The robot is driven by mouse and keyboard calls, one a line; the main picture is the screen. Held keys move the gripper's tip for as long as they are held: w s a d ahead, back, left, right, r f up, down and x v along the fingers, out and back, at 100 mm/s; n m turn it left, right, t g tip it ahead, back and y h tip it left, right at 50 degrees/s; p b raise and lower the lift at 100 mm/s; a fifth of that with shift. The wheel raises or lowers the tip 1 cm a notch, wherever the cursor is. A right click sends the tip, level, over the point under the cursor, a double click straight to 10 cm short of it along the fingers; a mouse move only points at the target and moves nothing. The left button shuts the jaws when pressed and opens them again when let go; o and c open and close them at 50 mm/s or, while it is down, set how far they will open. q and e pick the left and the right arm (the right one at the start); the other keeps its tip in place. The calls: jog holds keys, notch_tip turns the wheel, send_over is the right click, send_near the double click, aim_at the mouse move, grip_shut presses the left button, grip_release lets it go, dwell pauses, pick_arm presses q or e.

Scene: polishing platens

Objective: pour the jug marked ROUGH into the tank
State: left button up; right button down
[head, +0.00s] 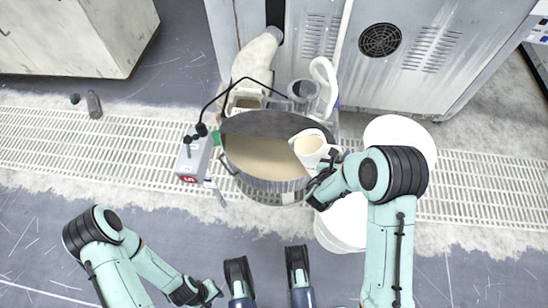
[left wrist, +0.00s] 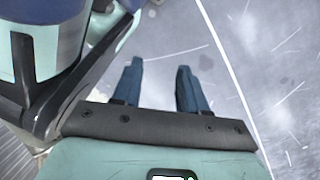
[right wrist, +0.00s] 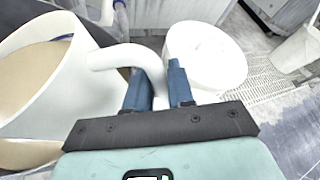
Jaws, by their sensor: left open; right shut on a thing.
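The tank (head: 257,184) is a round grey vessel holding tan liquid, in the middle of the head view. A white jug (head: 308,146) is over its right side, with its mouth in view. The jug (right wrist: 82,92) fills the left of the right wrist view, and tan shows inside it. No ROUGH marking is readable. My right gripper (head: 328,178) is shut on the jug's handle (right wrist: 128,56), which passes between the fingers (right wrist: 158,88). My left gripper (head: 210,291) is open and empty, low over the floor; its fingers (left wrist: 159,85) stand apart in the left wrist view.
White round containers stand right of the tank, one nearer (head: 337,232) and one farther (head: 418,135). A grey box with a red label (head: 193,158) is at the tank's left. A metal cabinet (head: 440,75) stands behind. A floor grate (head: 90,138) crosses the floor.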

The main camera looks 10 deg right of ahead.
aim_at(326, 148)
jog(key=shift+w+a+r, duration=0.15)
jog(key=shift+a+r, duration=0.05)
jog(key=shift+r, duration=0.2)
jog(key=shift+w+a+r, duration=0.15)
jog(key=shift+r, duration=0.2)
pick_arm(q)
jog(key=shift+w+r+t+p, duration=0.3)
jog(key=shift+w+r+p, duration=0.05)
jog(key=shift+w, duration=0.5)
pick_arm(e)
jog(key=shift+w+a+r+n+h, duration=0.3)
jog(key=shift+a+n+h, duration=0.1)
jog(key=shift+a+n, duration=0.1)
pick_arm(q)
jog(key=shift+w+r, duration=0.1)
jog(key=shift+w, duration=0.15)
pick_arm(e)
jog(key=shift+w+a+r+n, duration=0.15)
jog(key=shift+a+r+n, duration=0.05)
jog(key=shift+a+n, duration=0.15)
pick_arm(q)
jog(key=shift+s+f+b, duration=0.25)
jog(key=shift+s, duration=0.3)
jog(key=shift+s+f+b, duration=0.2)
jog(key=shift+s, duration=0.3)
pick_arm(e)
jog(key=shift+w+a+f+n+g+h, duration=0.25)
jog(key=shift+w+a+n+g+h, duration=0.15)
jog(key=shift+a+n+h, duration=0.2)
